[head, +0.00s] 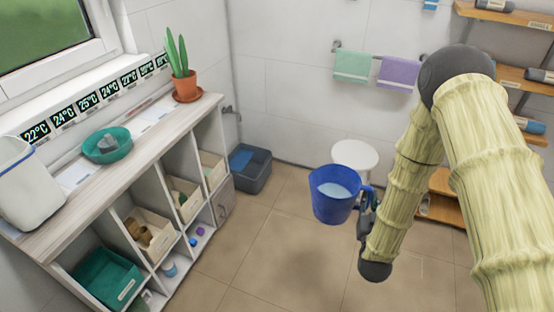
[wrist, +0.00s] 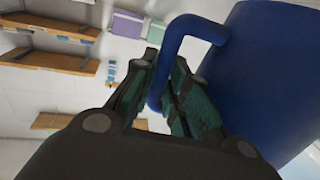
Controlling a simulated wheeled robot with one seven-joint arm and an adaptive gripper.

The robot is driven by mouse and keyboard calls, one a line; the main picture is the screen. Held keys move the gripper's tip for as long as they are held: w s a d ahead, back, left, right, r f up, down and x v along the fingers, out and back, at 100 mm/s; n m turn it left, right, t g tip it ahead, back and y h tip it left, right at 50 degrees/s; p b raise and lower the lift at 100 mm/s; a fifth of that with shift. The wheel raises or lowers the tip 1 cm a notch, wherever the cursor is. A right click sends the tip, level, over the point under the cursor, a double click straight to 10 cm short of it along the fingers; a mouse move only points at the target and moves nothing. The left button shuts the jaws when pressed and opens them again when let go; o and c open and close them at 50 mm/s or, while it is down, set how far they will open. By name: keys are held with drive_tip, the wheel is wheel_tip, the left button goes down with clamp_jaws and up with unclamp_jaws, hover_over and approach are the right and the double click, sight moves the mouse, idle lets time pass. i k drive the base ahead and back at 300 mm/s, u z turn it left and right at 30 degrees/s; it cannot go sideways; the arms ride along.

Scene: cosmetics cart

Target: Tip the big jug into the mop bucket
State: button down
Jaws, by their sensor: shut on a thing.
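The big jug (head: 334,196) is blue and open-topped, with pale liquid inside. It is nearly upright in the head view, above the floor. My gripper (head: 367,200) is at its right side. In the wrist view my gripper (wrist: 166,92) is shut on the blue handle (wrist: 185,32), and the jug's body (wrist: 265,75) fills the right side. A dark grey bin (head: 250,172) with something blue inside stands on the floor by the back wall, left of the jug. It may be the mop bucket, but I cannot be sure.
A shelf unit with a pale top (head: 150,160) runs along the left, holding a white tub (head: 22,190), a teal bowl (head: 106,146) and a potted plant (head: 185,82). A round white stool (head: 355,156) is behind the jug. Wooden shelves (head: 505,14) hang at right. The middle floor is clear.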

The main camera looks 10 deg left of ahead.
sight(250, 166)
drive_tip(key=z, duration=0.55)
drive_tip(key=i, duration=2.05)
drive_tip(key=u, duration=2.4)
